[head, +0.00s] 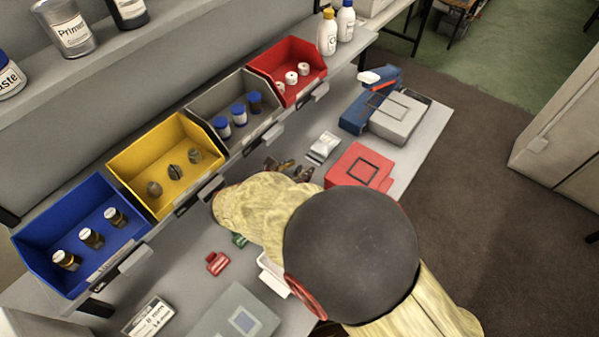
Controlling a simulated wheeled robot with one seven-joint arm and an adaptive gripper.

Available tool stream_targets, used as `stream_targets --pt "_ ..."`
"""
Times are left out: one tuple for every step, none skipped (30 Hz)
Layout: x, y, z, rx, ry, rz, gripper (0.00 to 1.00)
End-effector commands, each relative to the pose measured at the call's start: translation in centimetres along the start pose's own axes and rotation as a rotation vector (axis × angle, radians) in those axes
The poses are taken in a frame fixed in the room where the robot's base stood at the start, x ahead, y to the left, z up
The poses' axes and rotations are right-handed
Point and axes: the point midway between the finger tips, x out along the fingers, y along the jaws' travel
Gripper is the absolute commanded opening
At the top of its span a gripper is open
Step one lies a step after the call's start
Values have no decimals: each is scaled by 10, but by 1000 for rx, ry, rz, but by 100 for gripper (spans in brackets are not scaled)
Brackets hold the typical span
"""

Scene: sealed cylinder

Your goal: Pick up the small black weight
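My arm, in a cream cover with a dark round joint, reaches over the grey workbench (180,265) from the lower right. Dark and brownish parts that look like my gripper (285,169) show just past the far end of the cover. They are too small and too covered to tell whether the fingers are open or shut, or hold anything. I cannot make out a small black weight on the bench for sure; my arm hides part of it. Three dark grey rounded pieces sit in the yellow bin (132,163); I cannot tell whether they are weights.
Blue (45,232), grey (205,103) and red (280,55) bins with small containers line the back. A red box (352,168), a white pack (323,147), a blue-and-grey device (397,115), a small red item (217,263) and a grey-green box (235,318) stand on the bench.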

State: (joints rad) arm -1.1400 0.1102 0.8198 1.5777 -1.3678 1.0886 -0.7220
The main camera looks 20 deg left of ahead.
Motion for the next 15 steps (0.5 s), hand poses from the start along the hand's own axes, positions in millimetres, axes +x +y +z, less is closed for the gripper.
stream_targets --pt "0 0 0 0 0 0 37" --pt "0 0 0 0 0 0 35" --pt "0 0 0 0 0 0 33" --pt "0 0 0 0 0 0 31" --pt "0 0 0 0 0 0 29" --pt "0 0 0 0 0 0 27" --pt "0 0 0 0 0 0 25" --pt "0 0 0 0 0 0 24" --pt "0 0 0 0 0 0 21" --pt "0 0 0 0 0 0 20" --pt "0 0 0 0 0 0 18" --pt "0 0 0 0 0 0 16" --pt "0 0 0 0 0 0 14" --pt "0 0 0 0 0 0 12" --pt "0 0 0 0 0 0 10"
